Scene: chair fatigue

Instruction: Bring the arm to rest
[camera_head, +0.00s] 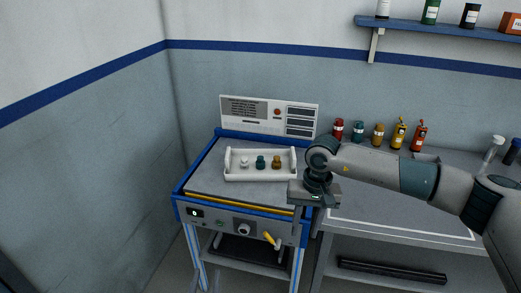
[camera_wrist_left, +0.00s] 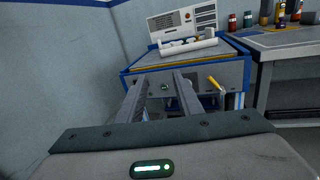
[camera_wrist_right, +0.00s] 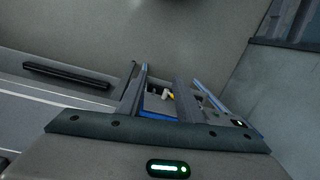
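My right arm (camera_head: 385,170) comes in from the right in the head view, bent over the right edge of a blue-framed bench (camera_head: 208,172). Its gripper hangs beside the bench's front right corner. In the right wrist view my right gripper (camera_wrist_right: 160,76) has its fingers apart with nothing between them. My left gripper (camera_wrist_left: 159,76) does not show in the head view. In the left wrist view its fingers are apart and empty, pointing toward the bench front from some distance.
A white tray (camera_head: 261,177) with three small pieces sits on the bench. A yellow lever (camera_head: 268,238) and a knob (camera_head: 244,230) are on its front. Several bottles, including a red one (camera_head: 338,130), stand on the grey counter (camera_head: 375,205) at right. A blue shelf (camera_head: 450,30) hangs above.

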